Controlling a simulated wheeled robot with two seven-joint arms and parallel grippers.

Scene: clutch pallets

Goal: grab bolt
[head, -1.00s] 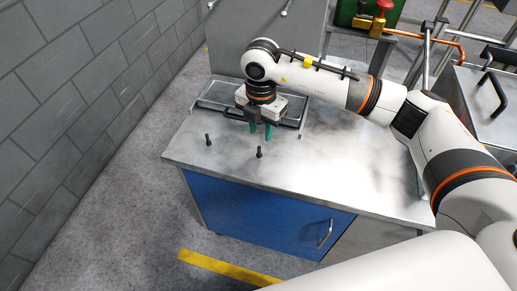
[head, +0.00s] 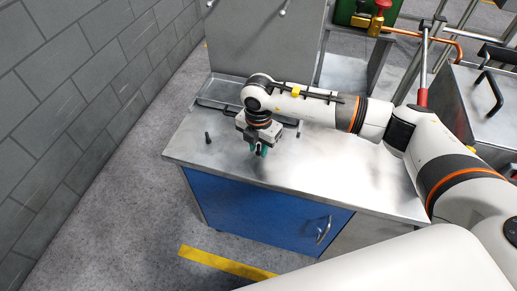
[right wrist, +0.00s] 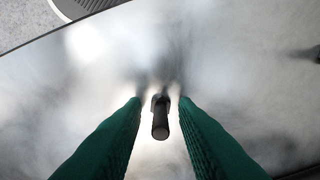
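A dark bolt (right wrist: 160,121) stands on the metal tabletop. In the right wrist view it shows between the two green fingers of my right gripper (right wrist: 160,101), with a gap on both sides. In the head view my right gripper (head: 258,151) points down over this bolt near the front of the bench and largely hides it. The gripper is open. A second dark bolt (head: 208,138) stands upright to the left of the gripper, and also shows at the right edge of the right wrist view (right wrist: 315,54). My left gripper is out of view.
The metal tabletop (head: 335,175) on a blue cabinet (head: 255,207) is clear to the right. A shallow metal tray (head: 208,106) lies at the back against an upright panel (head: 262,45). A grey block wall (head: 85,100) runs along the left.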

